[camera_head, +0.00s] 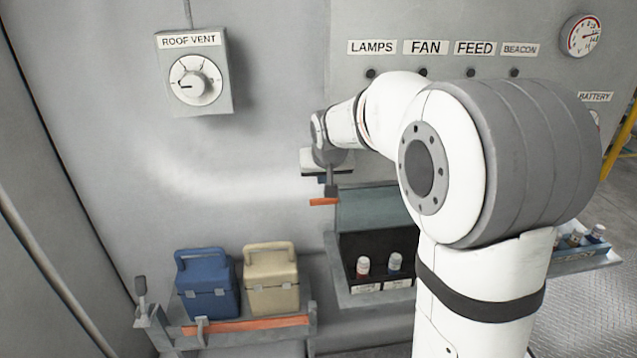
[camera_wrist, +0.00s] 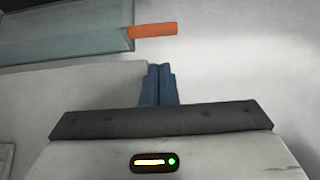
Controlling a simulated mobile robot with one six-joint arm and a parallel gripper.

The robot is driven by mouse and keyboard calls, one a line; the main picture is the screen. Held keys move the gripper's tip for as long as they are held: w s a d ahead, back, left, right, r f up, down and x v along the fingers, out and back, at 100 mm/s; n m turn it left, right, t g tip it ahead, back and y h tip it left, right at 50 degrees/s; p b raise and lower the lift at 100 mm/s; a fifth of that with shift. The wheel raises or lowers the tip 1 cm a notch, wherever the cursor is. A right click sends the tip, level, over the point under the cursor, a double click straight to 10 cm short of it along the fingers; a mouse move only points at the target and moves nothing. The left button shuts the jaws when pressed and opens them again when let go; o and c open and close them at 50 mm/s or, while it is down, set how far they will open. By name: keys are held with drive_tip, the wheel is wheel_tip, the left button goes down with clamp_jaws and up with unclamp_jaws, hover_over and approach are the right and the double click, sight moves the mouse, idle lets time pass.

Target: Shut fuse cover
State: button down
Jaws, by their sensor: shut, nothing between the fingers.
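The fuse cover (camera_head: 372,208) is a translucent blue-grey panel standing raised above the open dark fuse box (camera_head: 350,247). An orange tab (camera_head: 322,201) sticks out of the cover's left side. In the wrist view the cover (camera_wrist: 65,42) is at upper left, with its orange tab (camera_wrist: 153,30) beyond my fingertips. My gripper (camera_head: 321,181) is beside the cover's left edge, close to the tab. Its blue fingers (camera_wrist: 158,72) are together and empty. My arm hides the cover's right part.
A blue case (camera_head: 208,290) and a cream case (camera_head: 271,283) stand on a shelf at lower left. A roof vent dial box (camera_head: 195,75) is on the wall at upper left. A tray of bottles (camera_head: 580,250) is at right. The wall between dial and cases is clear.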

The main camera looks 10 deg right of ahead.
drive_tip(key=x, duration=0.9)
drive_tip(key=shift+f+p, duration=0.15)
drive_tip(key=shift+p, duration=0.3)
drive_tip(key=shift+s+f+b, duration=0.1)
drive_tip(key=shift+b, duration=0.5)
